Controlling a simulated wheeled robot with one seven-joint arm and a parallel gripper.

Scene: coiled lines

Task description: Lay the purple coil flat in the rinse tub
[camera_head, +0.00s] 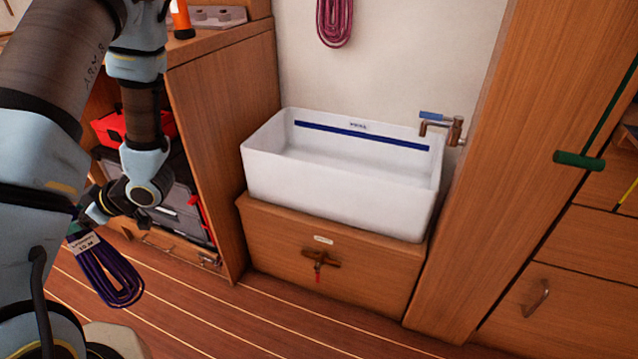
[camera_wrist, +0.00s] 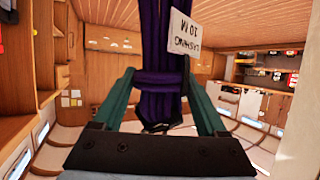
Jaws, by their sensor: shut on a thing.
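The purple coil (camera_head: 104,271) hangs from my gripper (camera_head: 84,226) at the lower left of the head view, well left of the tub and above the floor. It carries a white tag. In the wrist view the dark purple coil (camera_wrist: 160,52) runs between the two green fingers of my gripper (camera_wrist: 162,88), which are shut on its bound part. The white rinse tub (camera_head: 342,187) stands at the centre of the head view on a wooden base. Its visible inside is empty, with a blue stripe along the back wall.
A tap (camera_head: 445,127) with a blue handle is at the tub's right back corner. A wooden cabinet (camera_head: 222,150) stands left of the tub, a wooden panel (camera_head: 493,165) right. A pink-purple coil (camera_head: 335,20) hangs on the wall above. The floor (camera_head: 215,315) in front is clear.

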